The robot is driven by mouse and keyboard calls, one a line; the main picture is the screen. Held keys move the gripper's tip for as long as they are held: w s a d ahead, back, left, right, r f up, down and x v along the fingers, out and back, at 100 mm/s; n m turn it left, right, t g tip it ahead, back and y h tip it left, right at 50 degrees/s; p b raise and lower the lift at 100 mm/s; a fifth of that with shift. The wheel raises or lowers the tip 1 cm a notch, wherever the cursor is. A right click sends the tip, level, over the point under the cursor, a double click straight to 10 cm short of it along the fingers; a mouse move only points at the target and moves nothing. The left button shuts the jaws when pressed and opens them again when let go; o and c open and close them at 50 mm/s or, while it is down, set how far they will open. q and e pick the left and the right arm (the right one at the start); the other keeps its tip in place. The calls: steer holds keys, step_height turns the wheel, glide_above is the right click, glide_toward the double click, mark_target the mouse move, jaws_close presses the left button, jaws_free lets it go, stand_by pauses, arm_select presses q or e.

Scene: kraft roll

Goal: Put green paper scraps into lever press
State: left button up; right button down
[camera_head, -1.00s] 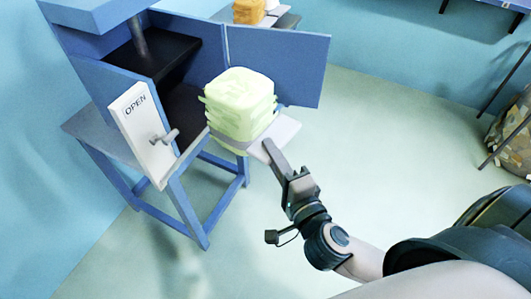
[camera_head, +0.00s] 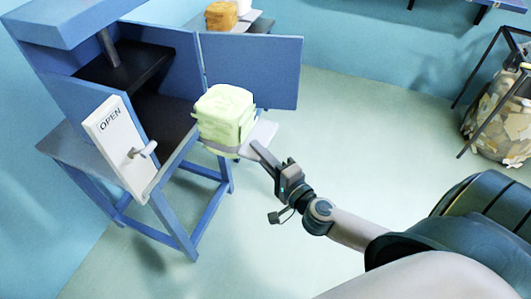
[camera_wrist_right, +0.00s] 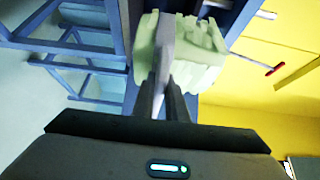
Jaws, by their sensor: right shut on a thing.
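The green paper scraps (camera_head: 226,110) form a pale green block on a flat grey-white plate (camera_head: 264,134). My right gripper (camera_head: 259,151) is shut on the plate's near edge and holds the load up beside the lever press (camera_head: 258,72). The press is blue, with a dark chamber (camera_head: 165,118) standing open. The block is at the chamber's right side; the exact gap is unclear. My left gripper is out of view.
A white panel marked OPEN (camera_head: 112,128) with a grey handle hangs at the press's front. An orange-brown block (camera_head: 221,15) sits on a surface behind. A rack with a bag of scraps (camera_head: 502,125) stands at the right. The floor between is clear.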

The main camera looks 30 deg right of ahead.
steer(key=shift+y, duration=0.4)
steer(key=d+f, duration=0.1)
steer(key=w+d+f, duration=0.1)
steer(key=f, duration=0.1)
steer(key=shift+w+d+f, duration=0.1)
steer(key=shift+d+f, duration=0.05)
steer(key=shift+d, duration=0.15)
steer(key=shift+w+a, duration=0.1)
